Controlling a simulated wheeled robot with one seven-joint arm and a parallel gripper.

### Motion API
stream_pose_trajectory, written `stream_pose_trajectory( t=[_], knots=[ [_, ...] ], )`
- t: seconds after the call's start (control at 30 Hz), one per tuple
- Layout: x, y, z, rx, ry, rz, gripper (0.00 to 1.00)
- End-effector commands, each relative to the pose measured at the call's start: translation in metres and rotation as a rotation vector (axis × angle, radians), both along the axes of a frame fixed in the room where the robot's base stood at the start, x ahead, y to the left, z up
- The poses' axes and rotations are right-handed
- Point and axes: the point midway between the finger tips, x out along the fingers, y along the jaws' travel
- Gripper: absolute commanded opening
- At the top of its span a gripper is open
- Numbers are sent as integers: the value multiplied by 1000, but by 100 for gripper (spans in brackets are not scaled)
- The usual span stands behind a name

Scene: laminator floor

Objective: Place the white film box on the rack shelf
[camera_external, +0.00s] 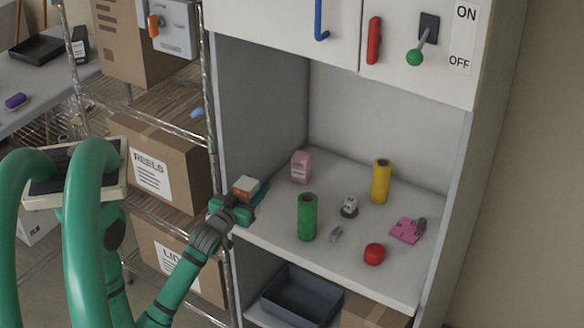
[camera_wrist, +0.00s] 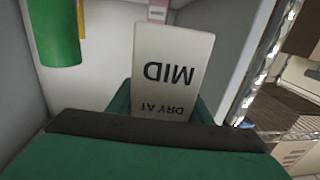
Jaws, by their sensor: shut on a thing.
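The white film box (camera_wrist: 172,70), printed with MID in black and a second line partly readable as DRY AT, is between the green fingers of my gripper (camera_wrist: 163,105) in the wrist view. In the external view, my gripper (camera_external: 240,202) is at the left front edge of the cabinet's work surface, shut on the box (camera_external: 246,184), whose orange-brown side also shows. I cannot tell whether the box touches the surface. The wire rack (camera_external: 209,100) stands just left of the cabinet, its shelves largely filled with cardboard boxes.
The cabinet's left wall separates surface and rack. A dark bin (camera_external: 300,296) sits below.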

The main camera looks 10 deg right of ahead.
Motion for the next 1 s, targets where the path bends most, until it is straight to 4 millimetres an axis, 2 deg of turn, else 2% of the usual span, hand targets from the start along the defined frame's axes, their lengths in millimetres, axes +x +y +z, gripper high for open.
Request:
stream_pose_trajectory(
  t=[0.03, 0.2, 0.53, 0.77, 1.0],
  knots=[
    [-3, 10, -12, 5, 5, 18, 14],
    [-7, 45, -40, 6, 1, 88, 14],
    [2, 116, -76, 4, 0, 246, 14],
    [28, 165, -77, 0, -3, 356, 14],
    [71, 216, -58, -3, -6, 457, 14]
  ],
)
